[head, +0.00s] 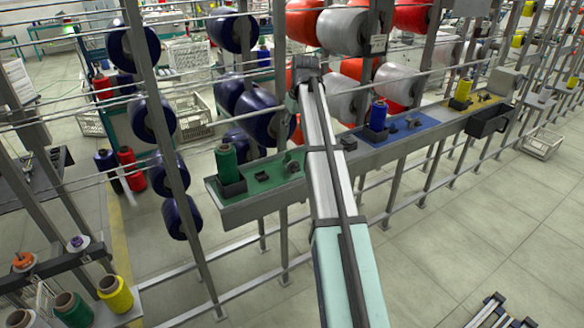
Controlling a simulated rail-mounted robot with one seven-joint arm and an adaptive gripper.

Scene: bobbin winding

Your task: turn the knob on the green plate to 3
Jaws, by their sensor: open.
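The green plate (243,190) is at the left end of a long grey rail. A green spool (226,160) stands upright in a dark holder at its left. A small dark block (261,177) is in its middle. A small dark round part, which looks like the knob (292,165), is at its right, close beside my arm. Its pointer and any numbers are too small to read. My arm reaches up from the bottom and crosses the rail just right of the green plate. My gripper does not show; it seems hidden behind the arm.
A blue plate (428,121) with a blue spool (378,115) and a yellow plate (486,104) with a yellow spool (463,90) continue rightward. A dark bin (488,122) hangs at the rail's right. Metal posts and large blue, red and white bobbins stand behind.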

